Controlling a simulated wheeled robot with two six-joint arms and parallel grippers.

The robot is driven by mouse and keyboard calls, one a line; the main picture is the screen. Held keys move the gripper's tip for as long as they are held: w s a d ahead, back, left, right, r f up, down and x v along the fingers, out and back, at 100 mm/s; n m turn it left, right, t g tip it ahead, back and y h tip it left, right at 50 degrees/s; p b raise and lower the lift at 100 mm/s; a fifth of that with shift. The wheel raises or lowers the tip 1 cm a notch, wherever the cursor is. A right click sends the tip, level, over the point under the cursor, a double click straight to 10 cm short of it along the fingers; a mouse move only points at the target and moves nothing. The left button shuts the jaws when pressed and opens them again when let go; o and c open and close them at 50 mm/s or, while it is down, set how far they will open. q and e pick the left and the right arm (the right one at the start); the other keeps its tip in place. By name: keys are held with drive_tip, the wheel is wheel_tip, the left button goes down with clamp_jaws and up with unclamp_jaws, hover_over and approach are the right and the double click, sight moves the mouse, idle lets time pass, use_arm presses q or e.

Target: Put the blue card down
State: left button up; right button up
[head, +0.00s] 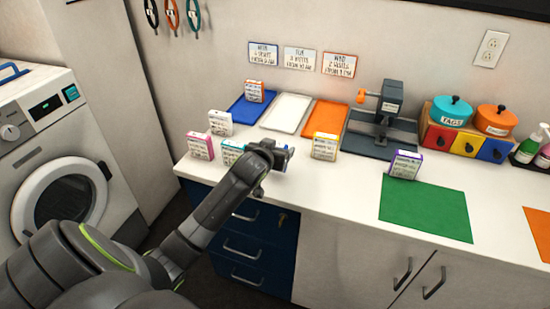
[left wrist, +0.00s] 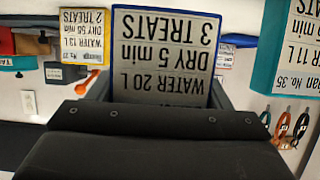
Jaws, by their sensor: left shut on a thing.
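My left gripper (head: 280,156) is above the front part of the white counter, between the teal card and the yellow card. It is shut on the blue card, which fills the middle of the left wrist view (left wrist: 165,55). The card has a blue border and upside-down print there: "WATER 20 L, DRY 5 min, 3 TREATS". In the head view the gripper mostly hides it, and I cannot tell whether it touches the counter. My right gripper is in neither view.
Teal (head: 231,154), pink (head: 200,146), white (head: 220,123), yellow (head: 325,147) and purple (head: 405,165) cards stand on the counter. Behind are blue (head: 243,110), white (head: 287,112) and orange (head: 324,118) trays; an orange card (head: 254,92) stands on the blue one. A green mat (head: 427,210) lies bare.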

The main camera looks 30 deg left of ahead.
use_arm(q)
drive_tip(key=shift+s+f, duration=0.15)
drive_tip(key=shift+f, duration=1.45)
drive_tip(key=o, duration=1)
drive_tip(key=shift+c, duration=0.2)
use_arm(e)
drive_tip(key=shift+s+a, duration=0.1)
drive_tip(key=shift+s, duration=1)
use_arm(q)
drive_tip(key=shift+s+r, duration=0.1)
drive_tip(key=shift+r, duration=0.1)
drive_tip(key=v, duration=1.2)
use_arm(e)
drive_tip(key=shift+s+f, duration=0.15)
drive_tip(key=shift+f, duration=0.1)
use_arm(q)
drive_tip(key=shift+f, duration=0.1)
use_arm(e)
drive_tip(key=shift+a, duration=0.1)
